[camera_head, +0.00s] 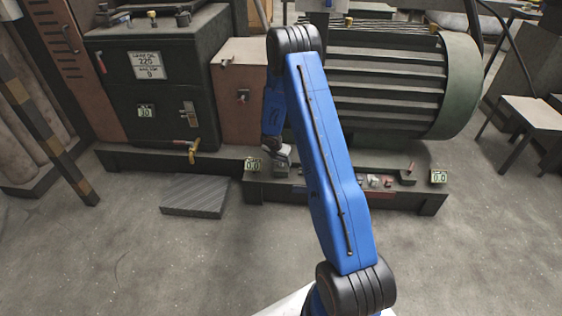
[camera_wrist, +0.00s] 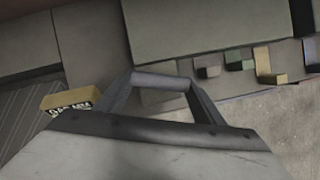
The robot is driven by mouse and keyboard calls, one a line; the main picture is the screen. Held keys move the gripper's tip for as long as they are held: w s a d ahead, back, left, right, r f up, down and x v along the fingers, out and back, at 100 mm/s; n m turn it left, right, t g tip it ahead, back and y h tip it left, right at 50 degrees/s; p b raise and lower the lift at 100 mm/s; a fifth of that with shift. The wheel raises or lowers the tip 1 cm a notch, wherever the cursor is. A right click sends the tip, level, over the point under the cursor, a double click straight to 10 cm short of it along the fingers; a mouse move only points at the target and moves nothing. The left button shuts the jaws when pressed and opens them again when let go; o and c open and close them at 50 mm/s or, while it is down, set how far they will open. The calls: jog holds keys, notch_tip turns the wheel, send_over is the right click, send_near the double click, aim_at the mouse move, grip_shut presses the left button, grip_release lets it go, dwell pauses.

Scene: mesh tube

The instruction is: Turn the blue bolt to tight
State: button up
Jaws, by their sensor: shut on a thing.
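I cannot make out the blue bolt in either view; the jaws hide what they hold. My gripper (camera_head: 278,155) is down at the left end of the low dark motor base (camera_head: 430,203), just right of a small yellow-framed readout (camera_head: 253,164) that shows 0.0. In the wrist view my gripper (camera_wrist: 160,79) has its fingers close together against a grey-green surface, shut. The yellow readout (camera_wrist: 70,97) is at its left there, its text partly cut off by my gripper's body.
A big ribbed green motor (camera_head: 380,85) stands behind my arm. Small coloured blocks (camera_head: 374,181) lie on the base to the right, near a second readout (camera_head: 438,176). A ribbed grey plate (camera_head: 195,196) lies on the floor at left. The front floor is clear.

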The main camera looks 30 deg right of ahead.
jog(key=m+g, duration=0.1)
jog(key=m, duration=0.1)
jog(key=m+g, duration=0.1)
jog(key=m, duration=0.2)
jog(key=shift+w+m+h, duration=0.15)
jog(key=shift+m+h, duration=0.15)
jog(key=shift+h, duration=0.1)
jog(key=m, duration=0.2)
jog(key=m+g, duration=0.1)
jog(key=m, duration=0.1)
jog(key=shift+w+g, duration=0.15)
jog(key=shift+g, duration=0.15)
jog(key=m+g, duration=0.1)
jog(key=m, duration=0.2)
jog(key=m+g+y, duration=0.1)
jog(key=m, duration=0.1)
jog(key=shift+w+m, duration=0.15)
jog(key=shift+m, duration=0.25)
jog(key=shift+d+m+g+y, duration=0.1)
jog(key=shift+m+g+y, duration=0.25)
jog(key=shift+m, duration=0.75)
jog(key=shift+d+m+g+y, duration=0.1)
jog(key=shift+m+g+y, duration=0.2)
jog(key=shift+m, duration=0.8)
jog(key=o, duration=1.1)
jog(key=shift+c, duration=0.2)
jog(key=shift+w+r, duration=0.1)
